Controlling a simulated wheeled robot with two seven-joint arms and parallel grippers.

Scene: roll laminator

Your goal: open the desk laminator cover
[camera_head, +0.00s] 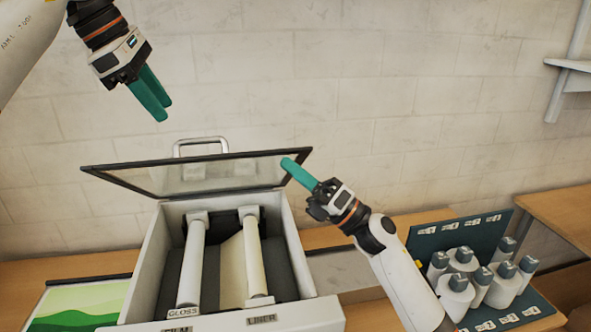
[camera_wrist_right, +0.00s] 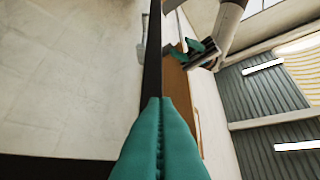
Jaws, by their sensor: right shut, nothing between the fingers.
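The laminator (camera_head: 290,232) is a white box on the bench, with two rollers inside labelled GLOSS and LINER. Its cover (camera_head: 190,176) is a clear panel in a dark frame, with a metal handle (camera_head: 200,142) on its far edge. The cover stands raised and tilted above the rear of the box, and the inside shows. My right gripper (camera_head: 286,163) is shut and empty, its tips at the cover's right edge; contact is unclear. Its shut fingers also show in the right wrist view (camera_wrist_right: 161,105), beside a dark edge.
A dark rack (camera_head: 470,233) with several white bottles (camera_head: 457,292) stands to the right of the laminator. A green picture sheet (camera_head: 80,308) lies at the left. A pale wall (camera_head: 400,90) is behind the bench, with a shelf at the upper right. The air above the cover is clear.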

